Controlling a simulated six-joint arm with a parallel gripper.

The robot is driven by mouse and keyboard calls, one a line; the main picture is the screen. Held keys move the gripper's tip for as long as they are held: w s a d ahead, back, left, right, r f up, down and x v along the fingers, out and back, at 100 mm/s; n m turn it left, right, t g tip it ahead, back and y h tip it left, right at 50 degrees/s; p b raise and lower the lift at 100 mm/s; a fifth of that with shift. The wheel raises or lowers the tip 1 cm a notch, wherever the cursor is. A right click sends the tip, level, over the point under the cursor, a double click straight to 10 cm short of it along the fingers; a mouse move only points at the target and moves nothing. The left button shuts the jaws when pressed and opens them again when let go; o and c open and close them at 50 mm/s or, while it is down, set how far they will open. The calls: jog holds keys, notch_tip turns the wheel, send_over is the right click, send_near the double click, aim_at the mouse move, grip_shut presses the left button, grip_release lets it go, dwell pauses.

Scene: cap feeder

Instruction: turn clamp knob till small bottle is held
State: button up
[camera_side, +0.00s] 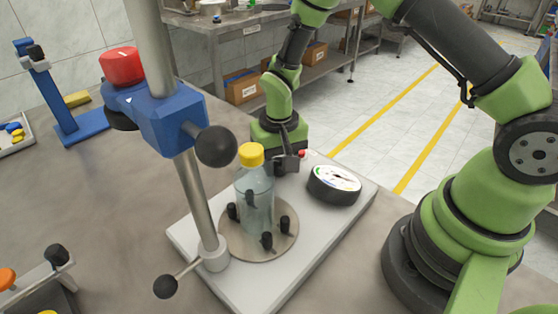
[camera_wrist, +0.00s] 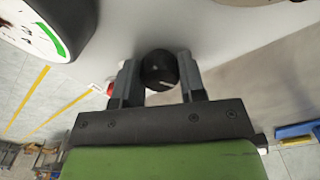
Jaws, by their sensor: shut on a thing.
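A clear small bottle (camera_side: 258,205) with a yellow cap (camera_side: 251,155) stands upright on a round metal plate (camera_side: 287,240), among several black pegs (camera_side: 267,241). In the side view I cannot tell whether the pegs touch it. My gripper (camera_side: 287,161) is at the far edge of the white base, behind the bottle. In the wrist view my gripper (camera_wrist: 157,72) has its two fingers on either side of the black clamp knob (camera_wrist: 160,71), shut on it. In the side view the knob is mostly hidden by the gripper.
A black dial (camera_side: 334,185) sits on the white base (camera_side: 345,212), right of the bottle. A small red button (camera_side: 302,154) is beside my gripper. A metal column (camera_side: 199,200) with a blue head (camera_side: 160,118) stands left of the bottle, its black ball handle (camera_side: 216,146) near the cap.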

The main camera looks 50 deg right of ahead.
aim_at(279, 161)
dwell(0.3)
jog(key=o, duration=0.9)
jog(key=shift+r, duration=0.15)
notch_tip(279, 161, up, 10)
jog(key=shift+f, duration=0.15)
